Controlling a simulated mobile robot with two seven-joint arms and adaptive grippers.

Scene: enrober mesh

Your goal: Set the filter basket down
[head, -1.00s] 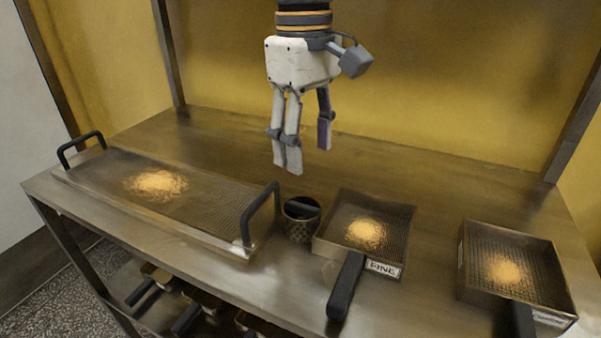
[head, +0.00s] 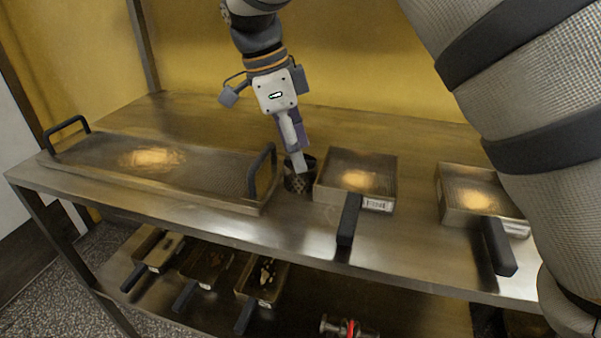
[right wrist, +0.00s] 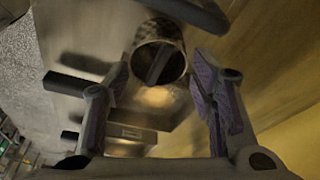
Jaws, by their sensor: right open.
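The filter basket (head: 298,185) is a small dark perforated cup standing upright on the steel table between the long mesh tray and the middle sieve. A dark bar spans its mouth. My right gripper (head: 298,166) points down over the basket in the head view, its fingers partly hiding the mouth. In the right wrist view the gripper (right wrist: 165,95) is open, its purple-padded fingers apart. There the basket (right wrist: 150,45) shows beyond the gap between them, with its bar visible inside. I see nothing held. Whether a finger touches the basket I cannot tell. My left gripper is out of view.
The long mesh tray (head: 215,172) with black handles lies left of the basket. The middle sieve (head: 385,172) stands close on its right, and another sieve (head: 450,180) farther right. Bare table (head: 225,117) lies behind. Several handled pans (head: 205,262) sit on the lower shelf.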

